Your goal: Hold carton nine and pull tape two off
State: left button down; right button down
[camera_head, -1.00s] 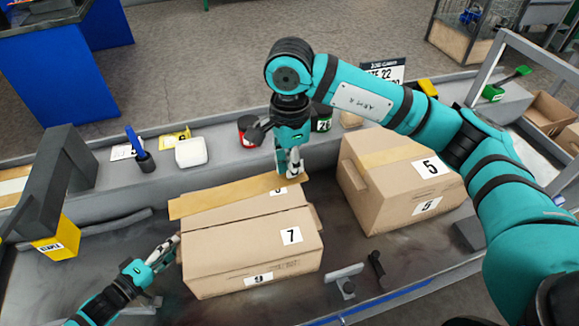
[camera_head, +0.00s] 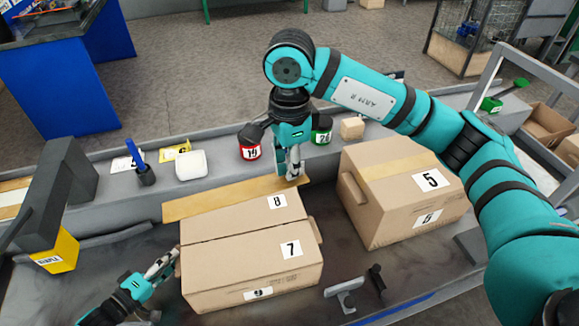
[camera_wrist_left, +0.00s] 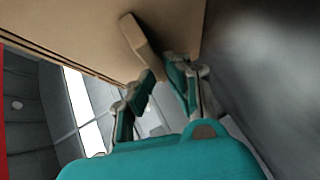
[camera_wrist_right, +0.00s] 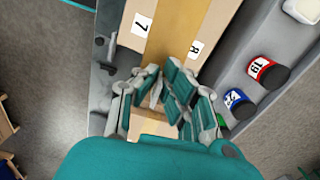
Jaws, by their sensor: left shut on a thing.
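Carton nine (camera_head: 215,280) is a brown box at the centre of the bench, with 9 on its front and 7 and 8 on top. My left gripper (camera_head: 170,262) is shut on a tab (camera_wrist_left: 138,35) at the carton's left side. A tan tape strip (camera_head: 205,203) shows behind the label 8; no number is visible on it. My right gripper (camera_head: 293,176) is at the strip's right end, shut on it. In the right wrist view the strip (camera_wrist_right: 178,30) runs into the fingers (camera_wrist_right: 157,90) and hides the carton's middle.
Another carton (camera_head: 385,215), labelled 5, stands just right. The back ledge holds a red can (camera_head: 250,152), a green can (camera_head: 321,138), a white dish (camera_head: 191,165) and a blue-handled tool (camera_head: 138,160). A grey bracket (camera_head: 345,293) is near the front edge.

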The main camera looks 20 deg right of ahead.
pick_arm(q)
jog(key=c, duration=1.2)
grip_release()
jog(key=shift+s+a, duration=0.1)
jog(key=v, duration=1.1)
jog(key=shift+s+a+r, duration=0.15)
jog(key=shift+s+a, duration=0.05)
jog(key=shift+a, duration=0.1)
jog(key=shift+s, duration=0.1)
